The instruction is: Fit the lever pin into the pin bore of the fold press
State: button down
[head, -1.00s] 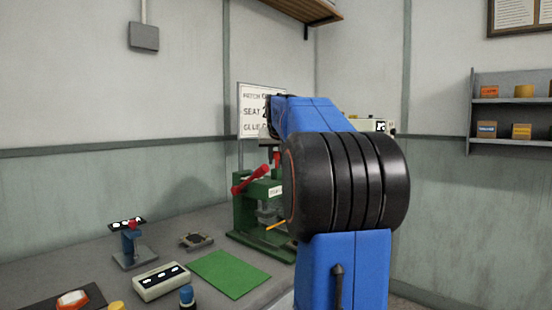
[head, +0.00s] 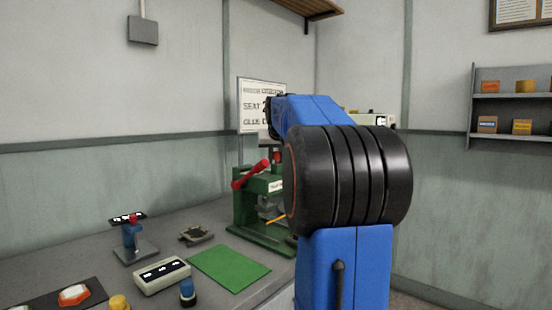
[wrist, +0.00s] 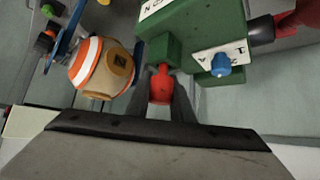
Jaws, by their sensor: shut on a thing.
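The lever pin (wrist: 161,88) shows in the wrist view as a red rounded grip with a narrower neck. My gripper (wrist: 165,98) is shut on it, with dark fingers on both sides. The neck end meets a small green block of the fold press (wrist: 195,22); I cannot tell whether it is inside the bore. In the head view the green press (head: 244,212) stands on the bench with a red lever arm (head: 250,175) slanting up to the right. My arm covers its right part. A small red piece (head: 278,155) shows at its top.
A blue knob (wrist: 221,64) sits on the press's white plate. A green mat (head: 229,271), a switch box (head: 161,276) and a blue stand (head: 133,243) are on the bench left of the press.

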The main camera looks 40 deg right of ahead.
jog(key=shift+f, duration=0.75)
jog(key=c, duration=1.5)
grip_release()
jog(key=shift+s+a, duration=0.1)
jog(key=v, duration=1.7)
jog(key=shift+a+r, duration=0.1)
